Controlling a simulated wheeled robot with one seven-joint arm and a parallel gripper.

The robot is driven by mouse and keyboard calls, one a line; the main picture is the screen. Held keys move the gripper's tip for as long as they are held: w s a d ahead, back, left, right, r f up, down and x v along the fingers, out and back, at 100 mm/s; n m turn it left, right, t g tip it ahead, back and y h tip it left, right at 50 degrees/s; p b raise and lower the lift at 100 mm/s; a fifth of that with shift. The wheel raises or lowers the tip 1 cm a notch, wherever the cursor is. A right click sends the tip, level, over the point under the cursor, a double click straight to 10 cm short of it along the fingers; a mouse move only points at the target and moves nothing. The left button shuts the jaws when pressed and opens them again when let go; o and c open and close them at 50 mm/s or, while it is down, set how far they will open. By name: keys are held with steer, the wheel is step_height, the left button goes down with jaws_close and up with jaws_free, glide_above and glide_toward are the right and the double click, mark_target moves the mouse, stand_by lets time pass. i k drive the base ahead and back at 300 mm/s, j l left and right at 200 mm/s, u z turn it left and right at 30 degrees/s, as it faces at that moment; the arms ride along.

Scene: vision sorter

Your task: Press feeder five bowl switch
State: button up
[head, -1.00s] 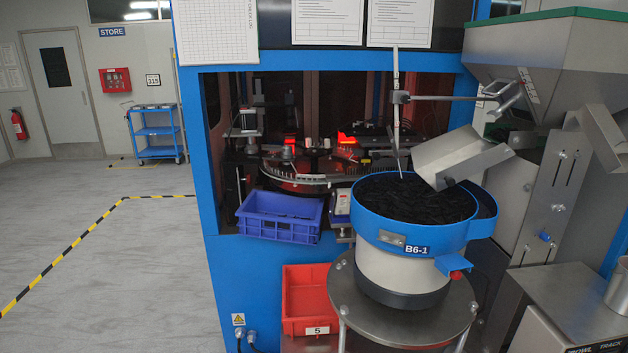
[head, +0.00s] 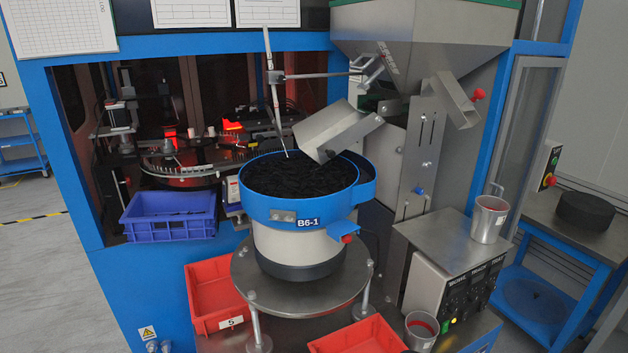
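The feeder control box (head: 459,267) stands at the lower right, a metal box with a dark front panel. Its front carries the labels BOWL, TRACK and a third that is hard to read, with knobs and small switches (head: 459,300) below them. Which switch belongs to the bowl is too small to tell for certain. The feeder bowl (head: 275,215), blue and white and marked B6-1, sits left of the box on a round metal stand, full of black parts. A red bin (head: 212,306) carries a tag that reads 5. My gripper is not in view.
A metal cup (head: 488,219) stands on the control box and another cup (head: 421,331) stands in front of it. A second red bin (head: 360,339) lies at the bottom edge. A hopper (head: 420,45) hangs above. Open floor lies at the left.

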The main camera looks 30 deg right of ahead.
mark_target(445, 328)
steer(key=z, duration=2.05)
steer(key=k+j, duration=0.15)
steer(key=k, duration=0.15)
steer(key=i+l+u, duration=0.3)
steer(key=l, duration=0.3)
steer(key=i+l+u, duration=0.25)
steer(key=u, duration=0.4)
steer(key=l+u, duration=0.2)
steer(key=u, duration=0.25)
steer(key=i+l+u, duration=0.1)
steer(key=l+u, duration=0.15)
steer(key=u, duration=0.25)
